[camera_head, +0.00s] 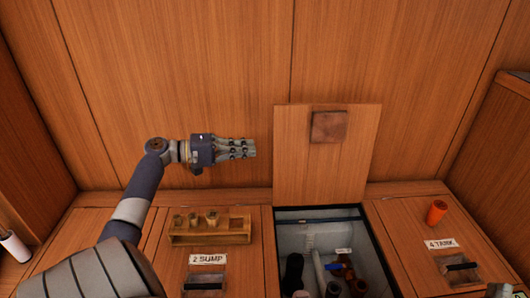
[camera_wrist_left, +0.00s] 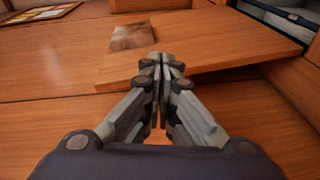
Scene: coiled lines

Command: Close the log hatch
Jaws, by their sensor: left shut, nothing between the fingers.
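A wooden hatch lid (camera_head: 290,160) stands upright, open, at the back edge of an open compartment (camera_head: 320,213). I cannot read a name on it. A dark brown square patch (camera_head: 330,127) sits on its upper face. The lid (camera_wrist_left: 220,60) and patch (camera_wrist_left: 130,36) also show in the left wrist view. My left gripper (camera_head: 255,148) is shut and empty, pointing right, just left of the lid's left edge in the head view. In the wrist view its fingertips (camera_wrist_left: 160,62) overlap the lid's edge; I cannot tell whether they touch.
The open compartment holds a white tube and several dark, blue and red items. To its left are the 2 SUMP lid (camera_head: 235,275) and a wooden rack (camera_head: 210,238) with small pieces. To its right are the 4 TANK lid (camera_head: 410,225) and an orange cylinder (camera_head: 437,212).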

